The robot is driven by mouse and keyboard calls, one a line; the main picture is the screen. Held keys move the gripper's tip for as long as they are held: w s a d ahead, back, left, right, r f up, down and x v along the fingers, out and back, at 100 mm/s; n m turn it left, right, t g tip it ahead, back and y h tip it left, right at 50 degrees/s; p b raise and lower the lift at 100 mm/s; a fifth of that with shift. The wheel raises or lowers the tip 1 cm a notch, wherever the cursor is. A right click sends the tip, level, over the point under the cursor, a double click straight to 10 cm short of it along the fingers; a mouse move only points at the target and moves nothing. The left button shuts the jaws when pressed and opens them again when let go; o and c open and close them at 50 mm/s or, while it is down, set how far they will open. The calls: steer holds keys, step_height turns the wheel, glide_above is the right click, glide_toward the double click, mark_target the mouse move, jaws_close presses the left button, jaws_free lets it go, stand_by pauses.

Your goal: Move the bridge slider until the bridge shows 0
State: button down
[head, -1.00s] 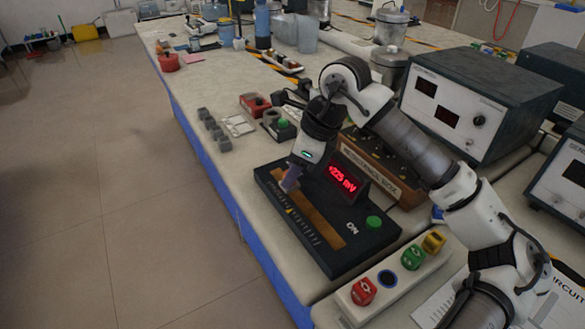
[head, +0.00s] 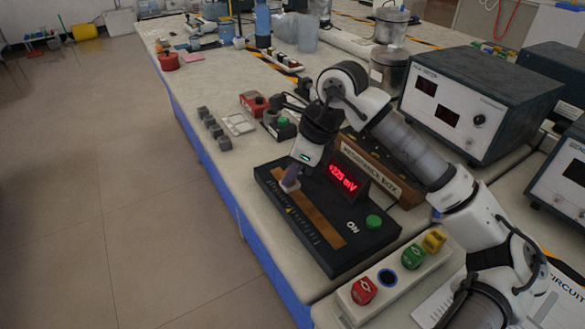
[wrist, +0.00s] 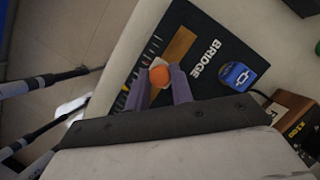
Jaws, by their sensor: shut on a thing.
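The bridge box (head: 325,262) is a black slab with a tan slider track (head: 322,230), tick marks and a yellow pointer mark. Its red display (head: 343,177) appears to read +225 mV, though the first digit is slightly unclear. A green button (head: 373,221) sits beside the word ON. My gripper (head: 290,184) reaches down to the far left part of the track and hides most of the slider in the head view. In the wrist view, its purple fingers (wrist: 160,78) are shut on the orange slider knob (wrist: 159,76), one on each side.
Small grey blocks (head: 213,130) lie to the left. The bench edge is close on the left.

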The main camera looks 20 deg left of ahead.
steer(key=s+d+b, duration=0.1)
steer(key=d+b, duration=0.1)
steer(key=shift+s+d+f, duration=0.15)
steer(key=shift+s+d, duration=0.15)
steer(key=shift+s, duration=0.1)
steer(key=shift+s+d, duration=0.1)
steer(key=shift+s, duration=0.1)
steer(key=c, duration=1.2)
jaws_free()
steer(key=shift+r, duration=0.2)
steer(key=v, duration=1.3)
steer(key=shift+r, duration=0.4)
